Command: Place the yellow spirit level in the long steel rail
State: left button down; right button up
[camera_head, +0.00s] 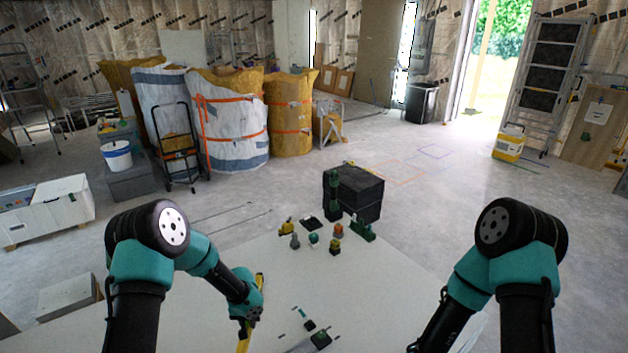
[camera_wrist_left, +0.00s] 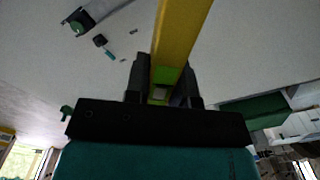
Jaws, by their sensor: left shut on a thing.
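My left gripper (camera_head: 246,322) is shut on the yellow spirit level (camera_head: 243,342) above the white table. The level's upper end shows beside the gripper and its lower part runs out of the picture. In the left wrist view the level (camera_wrist_left: 180,35) runs up from between the fingers (camera_wrist_left: 165,88), with a green part and a vial near the grip. A grey bar with a green end piece (camera_wrist_left: 78,24), perhaps the steel rail, lies apart from the level; its green piece (camera_head: 320,339) shows at the table's front. Most of the bar is hidden or out of frame. My right gripper is not in view.
Several small coloured parts (camera_head: 314,240) stand at the table's far side, with a black crate (camera_head: 358,194) behind them. The table's middle is mostly bare.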

pick_arm(q)
jog(key=shift+s+d+r, duration=0.1)
jog(key=shift+d+r, duration=0.2)
jog(key=shift+r, duration=0.1)
jog(key=shift+f, duration=0.1)
